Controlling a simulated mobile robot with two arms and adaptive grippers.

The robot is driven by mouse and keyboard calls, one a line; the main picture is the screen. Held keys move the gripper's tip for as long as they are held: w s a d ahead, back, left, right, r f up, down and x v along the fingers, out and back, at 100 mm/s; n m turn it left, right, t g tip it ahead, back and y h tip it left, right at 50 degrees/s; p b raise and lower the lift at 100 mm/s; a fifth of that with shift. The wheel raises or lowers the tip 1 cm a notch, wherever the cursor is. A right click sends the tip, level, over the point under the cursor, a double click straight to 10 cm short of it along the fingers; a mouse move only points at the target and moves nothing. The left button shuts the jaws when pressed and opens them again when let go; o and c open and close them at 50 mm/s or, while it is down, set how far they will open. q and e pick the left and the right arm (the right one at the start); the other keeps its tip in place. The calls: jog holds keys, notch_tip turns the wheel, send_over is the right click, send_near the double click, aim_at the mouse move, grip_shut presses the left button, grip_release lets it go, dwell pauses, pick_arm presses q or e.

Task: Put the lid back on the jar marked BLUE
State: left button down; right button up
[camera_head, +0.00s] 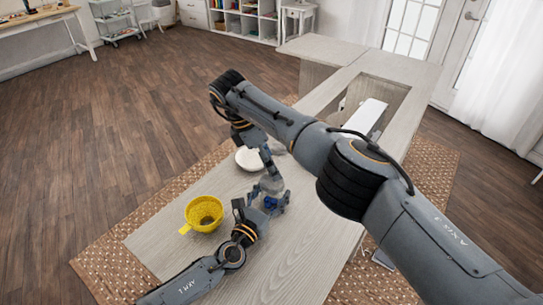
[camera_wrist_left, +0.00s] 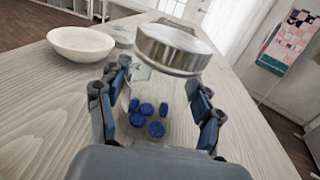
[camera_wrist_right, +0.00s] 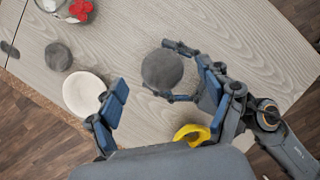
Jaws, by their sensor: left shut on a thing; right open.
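A clear jar (camera_wrist_left: 150,92) holds several blue pieces; no BLUE marking is readable. My left gripper (camera_head: 268,203) is shut around the jar's sides. A round metal lid (camera_wrist_left: 172,48) is at the jar's mouth in the left wrist view. In the right wrist view the lid's grey top (camera_wrist_right: 162,69) shows between the left gripper's fingers. I cannot tell whether it is fully seated. My right gripper (camera_wrist_right: 160,97) is open above the jar, its fingers apart from the lid.
A white bowl (camera_wrist_right: 86,92) and a flat grey disc (camera_wrist_right: 58,56) lie on the table. A glass container with red pieces (camera_wrist_right: 81,9) is farther off. A yellow strainer-like cup (camera_head: 204,212) stands left of my left gripper. The table has a rectangular opening farther back.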

jog(key=n, duration=0.6)
jog(key=shift+w+r+y, duration=0.15)
jog(key=shift+w+y, duration=0.05)
jog(key=shift+y, duration=0.2)
jog(key=n, duration=0.4)
jog(key=shift+w+d+r, duration=0.1)
jog(key=n, duration=0.4)
jog(key=shift+r+y, duration=0.15)
jog(key=shift+y, duration=0.25)
jog(key=n, duration=0.6)
jog(key=shift+r+y, duration=0.2)
jog(key=shift+y, duration=0.2)
jog(key=n, duration=0.6)
jog(key=shift+d+r+y, duration=0.1)
jog(key=shift+r+y, duration=0.15)
jog(key=shift+y, duration=0.05)
jog(key=n, duration=0.4)
jog(key=shift+r, duration=0.2)
jog(key=n, duration=0.4)
jog(key=shift+s+d+r+y, duration=0.1)
jog(key=shift+s+r+y, duration=0.1)
jog(key=shift+y, duration=0.2)
jog(key=n, duration=0.5)
jog(key=shift+s+r+y, duration=0.15)
jog(key=shift+r+y, duration=0.05)
jog(key=shift+y, duration=0.1)
